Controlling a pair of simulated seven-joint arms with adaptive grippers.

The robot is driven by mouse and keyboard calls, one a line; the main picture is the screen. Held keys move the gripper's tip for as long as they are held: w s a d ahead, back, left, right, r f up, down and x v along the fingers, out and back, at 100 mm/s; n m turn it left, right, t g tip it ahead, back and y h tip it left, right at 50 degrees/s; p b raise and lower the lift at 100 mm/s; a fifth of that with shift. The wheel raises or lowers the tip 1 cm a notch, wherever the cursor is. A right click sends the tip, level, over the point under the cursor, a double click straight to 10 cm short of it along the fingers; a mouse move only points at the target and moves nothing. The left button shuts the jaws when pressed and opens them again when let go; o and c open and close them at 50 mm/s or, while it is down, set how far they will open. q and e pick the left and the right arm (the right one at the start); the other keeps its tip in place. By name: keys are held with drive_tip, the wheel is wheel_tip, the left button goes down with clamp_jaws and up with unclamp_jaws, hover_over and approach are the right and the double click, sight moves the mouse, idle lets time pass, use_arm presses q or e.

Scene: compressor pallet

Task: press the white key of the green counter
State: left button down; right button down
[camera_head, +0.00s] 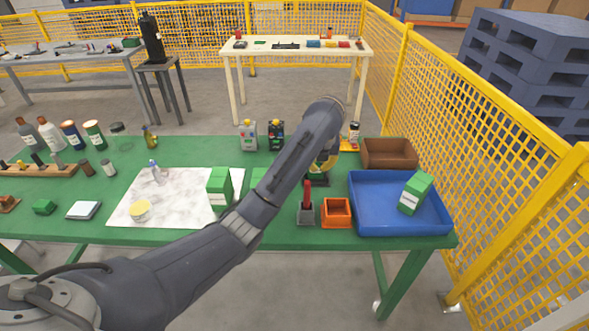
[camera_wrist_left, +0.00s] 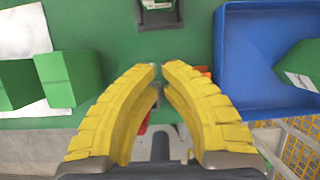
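My left arm reaches across the table in the head view. Its yellow-fingered gripper (camera_head: 325,165) is over the right-middle of the table; in the wrist view its fingertips (camera_wrist_left: 159,67) are together with nothing between them. A small dark-based device (camera_head: 318,181) stands under the gripper, mostly hidden by it. In the wrist view this device (camera_wrist_left: 159,16) is cut off at the top edge, ahead of the fingertips, with a pale part showing. It may be the green counter, but I cannot make out a key. My right gripper is not in view.
A red-handled device (camera_head: 306,212) and an orange box (camera_head: 336,213) stand close to the gripper. A blue tray (camera_head: 400,227) holding a green carton (camera_head: 415,192) is at right. A brown bin (camera_head: 389,153) and two small devices (camera_head: 248,136) (camera_head: 276,136) stand behind.

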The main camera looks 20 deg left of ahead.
use_arm(q)
drive_tip(key=shift+s+a+r, duration=0.1)
drive_tip(key=shift+a, duration=0.4)
drive_tip(key=x, duration=1)
drive_tip(key=shift+s, duration=0.1)
drive_tip(key=shift+w+a, duration=0.2)
drive_tip(key=shift+w, duration=0.3)
drive_tip(key=shift+w+a, duration=0.15)
drive_tip(key=shift+w, duration=0.3)
drive_tip(key=shift+w+a, duration=0.35)
drive_tip(key=shift+w, duration=0.55)
drive_tip(key=shift+w, duration=0.1)
